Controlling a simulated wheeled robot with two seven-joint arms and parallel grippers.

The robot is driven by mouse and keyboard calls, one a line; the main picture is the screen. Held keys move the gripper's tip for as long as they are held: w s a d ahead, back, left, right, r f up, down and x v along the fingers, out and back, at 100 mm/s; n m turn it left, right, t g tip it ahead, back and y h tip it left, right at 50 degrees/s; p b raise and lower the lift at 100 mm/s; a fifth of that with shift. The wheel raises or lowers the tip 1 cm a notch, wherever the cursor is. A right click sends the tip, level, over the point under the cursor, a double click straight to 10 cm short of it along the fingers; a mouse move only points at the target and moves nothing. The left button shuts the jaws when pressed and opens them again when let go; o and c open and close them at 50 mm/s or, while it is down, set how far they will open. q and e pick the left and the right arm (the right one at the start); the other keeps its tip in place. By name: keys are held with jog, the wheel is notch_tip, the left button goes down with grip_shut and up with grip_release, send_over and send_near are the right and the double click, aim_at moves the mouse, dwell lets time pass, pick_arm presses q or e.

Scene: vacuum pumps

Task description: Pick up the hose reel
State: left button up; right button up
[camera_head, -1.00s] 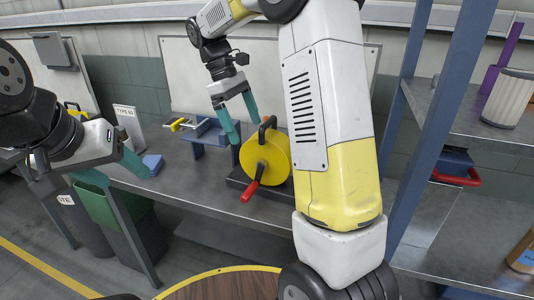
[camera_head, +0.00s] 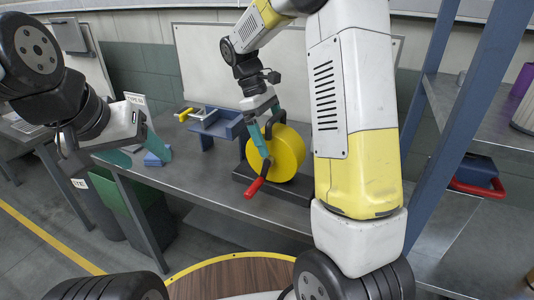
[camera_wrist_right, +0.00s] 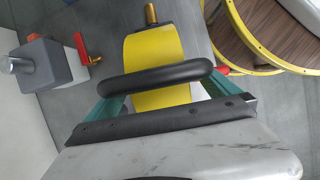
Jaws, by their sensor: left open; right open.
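The hose reel (camera_head: 288,155) is a yellow drum with a red crank handle (camera_head: 255,187), standing on a dark base on the metal bench. In the right wrist view the yellow drum (camera_wrist_right: 152,50) shows with a black carry handle (camera_wrist_right: 155,80) across it. My right gripper (camera_head: 266,138) is open at the top of the reel. In the wrist view its teal fingers lie on either side of the black handle, which crosses close in front of the palm; I cannot tell if they touch. My left gripper (camera_head: 145,158) is open and empty, over the bench's left end, away from the reel.
A blue vise-like stand (camera_head: 215,125) with a yellow-handled clamp is left of the reel. A small blue block (camera_head: 157,157) lies on the bench (camera_head: 215,180). A shelf rack's blue post (camera_head: 455,130) rises at right. A green bin (camera_head: 125,195) is below left.

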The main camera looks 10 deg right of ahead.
jog(key=shift+s+d+f, duration=0.1)
jog(key=shift+f, duration=0.15)
grip_shut()
dwell(0.3)
jog(key=shift+r, duration=0.15)
